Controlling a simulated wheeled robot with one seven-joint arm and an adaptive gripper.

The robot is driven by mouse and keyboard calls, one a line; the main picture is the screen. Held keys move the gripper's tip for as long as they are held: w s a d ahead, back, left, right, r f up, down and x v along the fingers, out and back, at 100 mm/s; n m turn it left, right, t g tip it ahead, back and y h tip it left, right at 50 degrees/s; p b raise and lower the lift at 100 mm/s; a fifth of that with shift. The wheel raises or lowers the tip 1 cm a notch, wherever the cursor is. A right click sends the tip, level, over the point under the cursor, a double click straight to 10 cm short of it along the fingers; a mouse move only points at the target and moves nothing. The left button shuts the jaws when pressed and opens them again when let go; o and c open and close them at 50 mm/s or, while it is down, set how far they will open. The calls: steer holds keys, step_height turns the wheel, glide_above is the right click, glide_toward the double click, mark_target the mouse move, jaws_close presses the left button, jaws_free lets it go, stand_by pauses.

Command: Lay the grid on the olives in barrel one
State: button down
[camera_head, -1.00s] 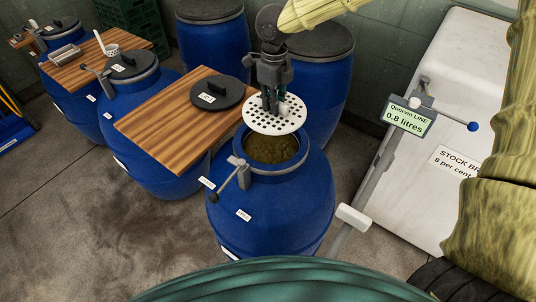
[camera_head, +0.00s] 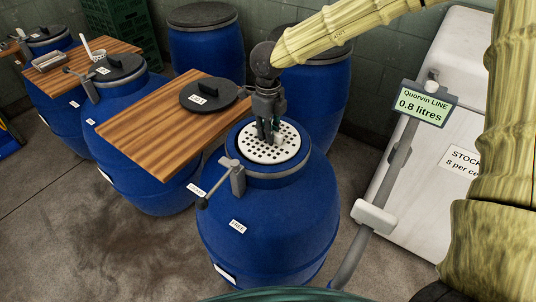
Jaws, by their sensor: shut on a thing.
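The white perforated round grid (camera_head: 256,150) lies level in the mouth of the open blue barrel (camera_head: 268,215), just inside its rim. The olives under it are hidden by the grid; I cannot tell whether it touches them. My gripper (camera_head: 268,142) points down and is shut on the grid near its middle.
A wooden board (camera_head: 170,135) with a black lid (camera_head: 210,94) is left of the barrel. Other blue barrels (camera_head: 207,50) stand behind and left. A white tank (camera_head: 440,180) and a post with a display reading 0.8 litres (camera_head: 424,103) are right.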

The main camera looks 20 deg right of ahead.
steer(key=shift+f+p, duration=0.3)
steer(key=shift+f, duration=3.5)
steer(key=shift+f, duration=0.1)
steer(key=c, duration=1.4)
jaws_free()
steer(key=shift+c, duration=0.2)
step_height(320, 180, up, 12)
steer(key=shift+r+b, duration=0.1)
steer(key=shift+b, duration=0.3)
